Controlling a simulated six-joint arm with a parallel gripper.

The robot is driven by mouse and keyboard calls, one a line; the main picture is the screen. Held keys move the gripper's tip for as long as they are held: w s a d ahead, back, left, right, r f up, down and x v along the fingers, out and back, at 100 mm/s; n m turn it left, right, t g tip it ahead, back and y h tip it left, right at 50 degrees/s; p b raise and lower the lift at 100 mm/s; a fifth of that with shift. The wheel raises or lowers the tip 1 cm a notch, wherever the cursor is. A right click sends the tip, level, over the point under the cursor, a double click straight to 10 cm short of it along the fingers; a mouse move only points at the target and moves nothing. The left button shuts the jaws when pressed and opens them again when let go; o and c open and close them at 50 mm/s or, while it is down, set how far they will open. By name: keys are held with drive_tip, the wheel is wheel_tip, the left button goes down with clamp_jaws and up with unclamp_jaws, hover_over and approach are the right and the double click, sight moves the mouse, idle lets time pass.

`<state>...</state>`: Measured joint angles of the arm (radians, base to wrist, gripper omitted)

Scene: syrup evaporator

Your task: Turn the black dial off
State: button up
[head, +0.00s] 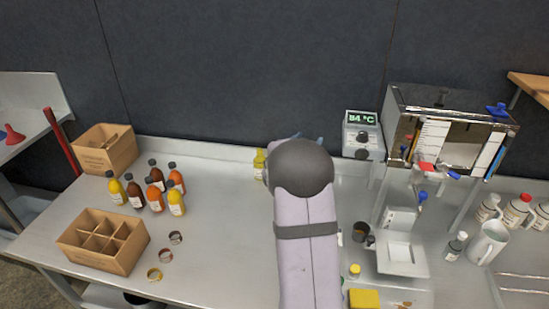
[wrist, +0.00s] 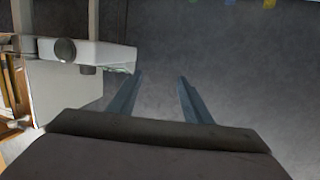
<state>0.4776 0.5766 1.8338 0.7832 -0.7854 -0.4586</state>
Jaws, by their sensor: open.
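The black dial (head: 362,138) is on the front of a small white controller box (head: 349,131) by the back wall, right of my arm. The box's lit display (head: 361,118) reads 84 °C. A second dark knob (head: 362,154) sits below the dial. In the wrist view the box (wrist: 108,53) is at the upper left, with a round dark knob (wrist: 65,50) on its face. My gripper (wrist: 160,76) is open and empty, its fingers apart from the box. In the head view my arm hides most of it. The dial's pointer is too small to read.
The steel evaporator (head: 455,97) stands right of the box, with a white tray (head: 403,262) below it. Bottles (head: 155,197) and a divided carton (head: 102,240) are on the left. A yellow bottle (head: 259,163) stands beside my arm.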

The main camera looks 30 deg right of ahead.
drive_tip(key=a+f+n+y, duration=0.1)
drive_tip(key=a+n+y, duration=0.1)
drive_tip(key=a, duration=0.3)
drive_tip(key=w+a+f+n+t+y, duration=0.1)
drive_tip(key=a+y, duration=0.2)
drive_tip(key=a, duration=0.3)
drive_tip(key=shift+w+a+f+n+t+y, duration=0.3)
drive_tip(key=shift+f+n, duration=0.1)
drive_tip(key=s+a+f+g+y, duration=0.3)
drive_tip(key=s+a+f+y, duration=0.15)
drive_tip(key=a+f, duration=0.4)
drive_tip(key=s+a+f+n+g+y, duration=0.1)
drive_tip(key=s+a+f+g+y, duration=0.1)
drive_tip(key=s+a+f, duration=0.3)
drive_tip(key=s+a+f+n+g+y, duration=0.1)
drive_tip(key=s+a+f+g+y, duration=0.15)
drive_tip(key=s, duration=0.45)
drive_tip(key=s+a+r+n+g+p, duration=0.1)
drive_tip(key=s+a+g, duration=0.1)
drive_tip(key=s+a, duration=0.35)
drive_tip(key=s+a+r+n+g, duration=0.2)
drive_tip(key=s, duration=0.7)
drive_tip(key=w+a+r+n+t+h+p, duration=0.1)
drive_tip(key=a+r+n, duration=0.2)
drive_tip(key=a+r, duration=0.1)
drive_tip(key=shift+a+r+p, duration=0.3)
drive_tip(key=shift+a+r, duration=0.1)
drive_tip(key=shift+a, duration=0.15)
